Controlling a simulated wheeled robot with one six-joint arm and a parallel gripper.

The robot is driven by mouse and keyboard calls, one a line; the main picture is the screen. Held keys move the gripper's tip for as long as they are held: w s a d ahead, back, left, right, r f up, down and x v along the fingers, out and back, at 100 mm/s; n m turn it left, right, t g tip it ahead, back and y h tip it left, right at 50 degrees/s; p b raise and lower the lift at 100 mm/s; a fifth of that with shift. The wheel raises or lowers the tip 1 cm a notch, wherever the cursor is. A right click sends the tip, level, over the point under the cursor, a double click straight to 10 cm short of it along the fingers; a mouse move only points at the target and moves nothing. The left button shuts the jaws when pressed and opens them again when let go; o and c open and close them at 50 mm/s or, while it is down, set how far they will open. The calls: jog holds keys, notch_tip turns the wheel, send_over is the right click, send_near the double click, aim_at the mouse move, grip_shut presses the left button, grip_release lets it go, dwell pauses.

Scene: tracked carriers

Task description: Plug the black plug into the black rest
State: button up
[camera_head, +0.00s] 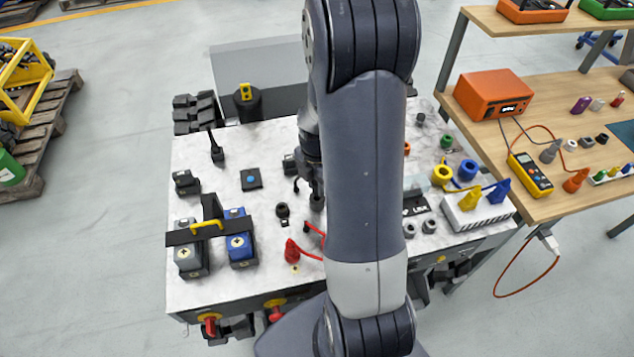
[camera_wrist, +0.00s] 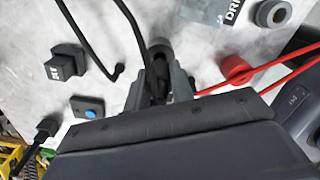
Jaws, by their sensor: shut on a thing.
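My gripper (camera_head: 315,192) shows partly behind my arm in the head view, low over the bench. In the wrist view its fingers (camera_wrist: 161,90) are shut on the black plug (camera_wrist: 159,84), which a black cable trails from. A dark round socket, apparently the black rest (camera_head: 283,210), stands on the bench just left of my gripper in the head view. In the wrist view, a dark cylinder (camera_wrist: 160,48), probably the rest, shows just beyond the fingertips. The fingers and plug hide part of it. I cannot tell whether the plug touches it.
A red plug (camera_head: 290,250) with a red cable lies close to my gripper. A blue-button box (camera_head: 252,179) and a black block (camera_wrist: 65,62) stand nearby. A white power strip (camera_head: 478,212) with yellow and blue plugs is at the right.

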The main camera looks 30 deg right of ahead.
jog(key=shift+f+b, duration=1.05)
jog(key=shift+f, duration=0.3)
jog(key=o, duration=1)
jog(key=shift+o, duration=0.2)
jog(key=shift+r, duration=0.15)
notch_tip(320, 180, up, 11)
jog(key=shift+f, duration=0.2)
notch_tip(320, 180, down, 11)
jog(key=shift+r, duration=0.15)
jog(key=shift+r+p, duration=0.4)
